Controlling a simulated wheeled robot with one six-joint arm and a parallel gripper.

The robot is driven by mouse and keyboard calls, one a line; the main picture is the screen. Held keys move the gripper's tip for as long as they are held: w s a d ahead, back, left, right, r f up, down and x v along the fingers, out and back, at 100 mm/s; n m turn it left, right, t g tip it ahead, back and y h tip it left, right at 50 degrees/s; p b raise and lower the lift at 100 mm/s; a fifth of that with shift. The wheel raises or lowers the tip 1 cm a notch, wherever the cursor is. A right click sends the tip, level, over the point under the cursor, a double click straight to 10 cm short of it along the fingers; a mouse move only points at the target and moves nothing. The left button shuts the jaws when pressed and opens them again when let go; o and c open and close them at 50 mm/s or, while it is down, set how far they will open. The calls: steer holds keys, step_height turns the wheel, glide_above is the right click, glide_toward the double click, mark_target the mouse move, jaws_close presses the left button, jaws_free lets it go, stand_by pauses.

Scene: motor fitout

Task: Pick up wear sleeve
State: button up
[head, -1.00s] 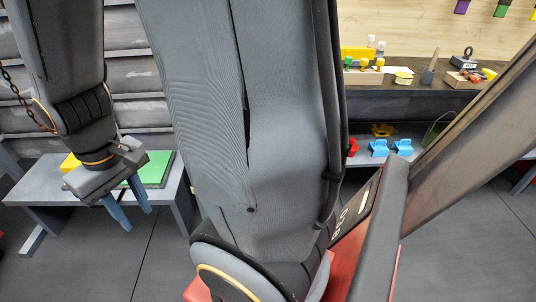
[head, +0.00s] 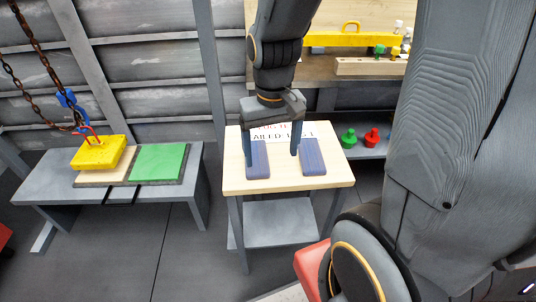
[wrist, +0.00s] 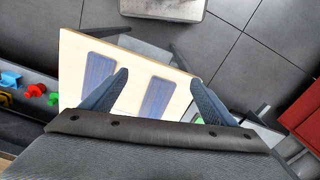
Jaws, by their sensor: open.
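I cannot make out a clear wear sleeve in either view. Two flat blue pads lie on the small wooden-topped table (head: 236,178): a left pad (head: 258,163) and a right pad (head: 313,168). Both pads also show in the wrist view, one at left (wrist: 98,70) and one at right (wrist: 157,97). My gripper (head: 271,151) points down over this table in the head view, fingers spread. Its two fingers also show apart in the wrist view (wrist: 160,80), with nothing held between them. A label (head: 275,133) on the table is partly hidden by my gripper.
A bench (head: 48,176) at left carries a yellow block (head: 98,154) under a chain and blue hook (head: 68,100), beside a green pad (head: 158,162). Green (head: 348,138) and red (head: 371,138) pieces sit on a shelf behind the table. My arm blocks the right side.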

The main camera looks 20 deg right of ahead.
steer(key=m+p, duration=0.2)
steer(key=p, duration=0.1)
glide_toward(256, 156)
steer(key=shift+a+f, duration=0.1)
steer(key=shift+a, duration=0.1)
steer(key=shift+w+f, duration=0.2)
steer(key=shift+f, duration=0.35)
steer(key=shift+d+f+p, duration=0.15)
steer(key=shift+f+p, duration=0.4)
steer(key=shift+f, duration=1.2)
steer(key=shift+d+f+p, duration=0.1)
steer(key=shift+f+p, duration=0.45)
steer(key=shift+f, duration=1.25)
steer(key=c, duration=1.2)
steer(key=shift+o, duration=0.2)
steer(key=shift+r, duration=0.1)
